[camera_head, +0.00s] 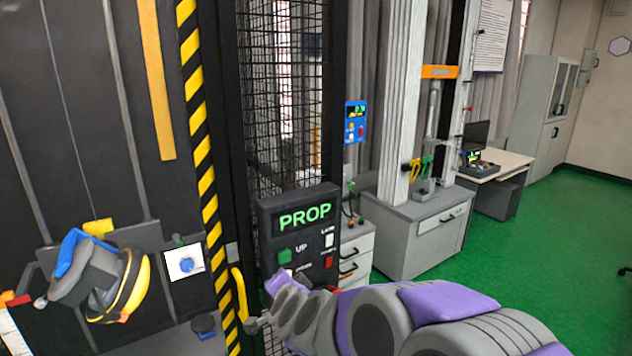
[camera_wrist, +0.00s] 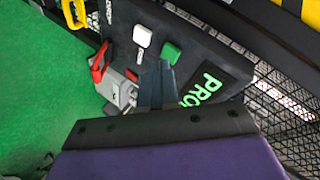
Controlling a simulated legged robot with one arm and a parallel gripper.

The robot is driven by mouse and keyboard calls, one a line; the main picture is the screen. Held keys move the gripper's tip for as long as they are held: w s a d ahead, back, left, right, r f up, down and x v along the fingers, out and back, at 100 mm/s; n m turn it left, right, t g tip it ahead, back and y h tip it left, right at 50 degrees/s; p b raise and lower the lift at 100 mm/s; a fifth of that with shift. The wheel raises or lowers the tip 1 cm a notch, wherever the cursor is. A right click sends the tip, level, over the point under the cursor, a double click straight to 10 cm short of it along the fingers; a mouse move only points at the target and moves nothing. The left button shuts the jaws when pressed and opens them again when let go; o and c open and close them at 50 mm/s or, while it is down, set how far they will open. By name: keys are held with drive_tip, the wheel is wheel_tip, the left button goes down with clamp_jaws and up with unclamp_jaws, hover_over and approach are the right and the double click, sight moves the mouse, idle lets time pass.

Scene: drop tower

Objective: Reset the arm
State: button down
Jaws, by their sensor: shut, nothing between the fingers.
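My arm reaches in from the lower right in the camera_head view, with its wrist end in front of the lower part of a black control box (camera_head: 262,222). The box has a lit green PROP display (camera_head: 305,216), a green UP button (camera_head: 284,256), a white switch (camera_head: 329,240) and a red one (camera_head: 328,262). The fingertips are hard to make out in that view. In the camera_wrist view my gripper (camera_wrist: 158,72) is shut and empty, its dark fingers in front of the box. The green button (camera_wrist: 170,50) and a white button (camera_wrist: 142,36) lie just beyond the tips; contact cannot be told.
A yellow handle (camera_head: 240,293) and a striped post (camera_head: 200,130) stand left of the box, beside a black mesh cage (camera_head: 290,100). A red lever (camera_wrist: 98,62) shows near the fingers. Grey cabinets (camera_head: 425,235) stand behind. Green floor (camera_head: 570,250) is clear at right.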

drive_tip(key=s+d+f+n+g+h, duration=0.1)
drive_tip(key=s+d+g, duration=0.3)
drive_tip(key=s, duration=1)
drive_tip(key=s+d+f+n+g+h, duration=0.1)
drive_tip(key=s+d+f+n+g, duration=0.2)
drive_tip(key=s+d, duration=0.7)
drive_tip(key=s+d+f+n+g+h, duration=0.1)
drive_tip(key=s+d+n+g, duration=0.3)
drive_tip(key=s, duration=1.4)
drive_tip(key=d+g, duration=0.3)
drive_tip(key=d, duration=0.1)
drive_tip(key=shift+s+f, duration=0.2)
drive_tip(key=shift+f, duration=0.2)
